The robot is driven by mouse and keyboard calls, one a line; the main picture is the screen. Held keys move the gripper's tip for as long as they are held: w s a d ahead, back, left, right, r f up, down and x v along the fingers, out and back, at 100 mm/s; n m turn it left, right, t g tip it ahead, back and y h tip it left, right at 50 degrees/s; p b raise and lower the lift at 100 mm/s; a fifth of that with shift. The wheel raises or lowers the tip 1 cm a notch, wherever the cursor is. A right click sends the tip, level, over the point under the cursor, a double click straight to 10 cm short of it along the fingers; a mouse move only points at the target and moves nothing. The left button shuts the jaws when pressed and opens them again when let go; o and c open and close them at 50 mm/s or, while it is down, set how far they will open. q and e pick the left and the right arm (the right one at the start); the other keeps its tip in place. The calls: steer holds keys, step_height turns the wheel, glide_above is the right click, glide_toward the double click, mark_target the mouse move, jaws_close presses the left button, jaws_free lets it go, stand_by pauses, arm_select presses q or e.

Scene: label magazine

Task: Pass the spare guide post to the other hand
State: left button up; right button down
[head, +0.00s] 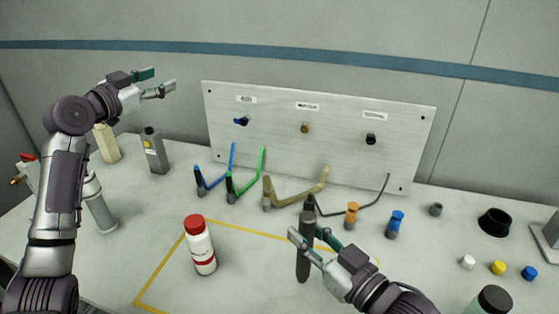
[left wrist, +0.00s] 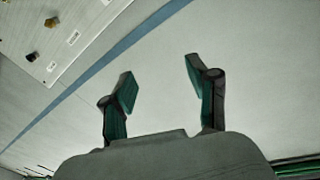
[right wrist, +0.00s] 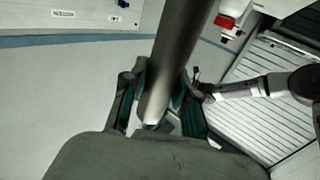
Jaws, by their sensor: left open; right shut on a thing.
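The spare guide post (head: 303,262), a dark grey cylinder, stands roughly upright in my right gripper (head: 309,243), low over the table's front middle. I cannot tell whether its lower end touches the table. In the right wrist view the post (right wrist: 178,55) runs between the fingers (right wrist: 160,108), which are shut on it. My left gripper (head: 156,82) is raised at the upper left, left of the labelled panel and far from the post. Its fingers are spread and empty, as the left wrist view also shows (left wrist: 160,88).
A white panel (head: 270,170) with three knobs stands at the back, with several coloured bent hoses before it. A red-capped white bottle (head: 201,250) stands inside the yellow outline (head: 160,278). Bottles stand at left; small caps and a black ring (head: 494,222) lie at right.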

arm_select(q)
steer(key=s+d+r+m+g+h, duration=0.2)
steer(key=d+g, duration=0.1)
steer(key=d, duration=0.5)
steer(key=s+d+r+m+g+h, duration=0.2)
steer(key=s+d, duration=0.1)
steer(key=d, duration=0.4)
steer(key=m+g+y, duration=0.4)
steer(key=g+y, duration=0.1)
steer(key=g, duration=0.5)
glide_above(307, 216)
steer(key=w+a, duration=0.3)
steer(key=a, duration=0.1)
step_height(307, 216, down, 5)
steer(key=s+f+y, duration=0.2)
steer(key=s, duration=0.2)
steer(key=shift+g, duration=0.3)
steer(key=x, duration=1.1)
steer(key=shift+w+f, duration=0.15)
steer(key=shift+f, duration=0.25)
